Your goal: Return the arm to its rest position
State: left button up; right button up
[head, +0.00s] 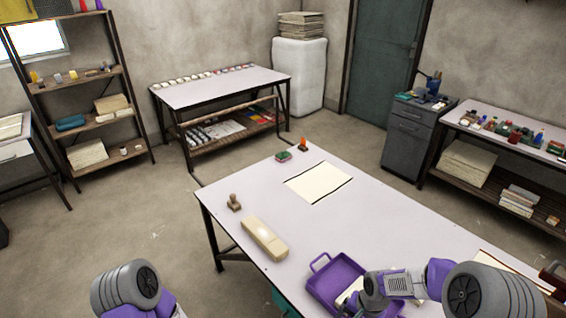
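My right arm comes in from the lower right and reaches over a purple tray (322,284) at the near edge of the white table (420,225). Its purple and grey wrist is above the tray's right part. The fingers of this gripper cannot be made out. A pale thing (348,291) shows in the tray beside the wrist; I cannot tell whether it is touched. Only the upper part of my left arm shows at the bottom left, off the table; its gripper is out of the picture. A cream cloth or sheet (318,182) with dark edges lies flat on the table.
A long beige block (265,239) and a brown stamp-like object (234,202) stand left of the tray. The table's middle is clear.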

jog(key=s+a+f+n+y+b, duration=0.1)
jog(key=s+a+f+b, duration=0.1)
jog(key=f, duration=0.5)
jog(key=s+a+f+n+b, duration=0.2)
jog(key=s+a+f, duration=0.3)
jog(key=s+f, duration=0.2)
jog(key=s+a+f+n+y+b, duration=0.1)
jog(key=s+a+f+n+b, duration=0.1)
jog(key=s+f, duration=0.3)
jog(key=shift+s+a+f+t+y+b, duration=0.25)
jog(key=shift+a+f+b, duration=0.35)
jog(key=shift+a+f, duration=0.3)
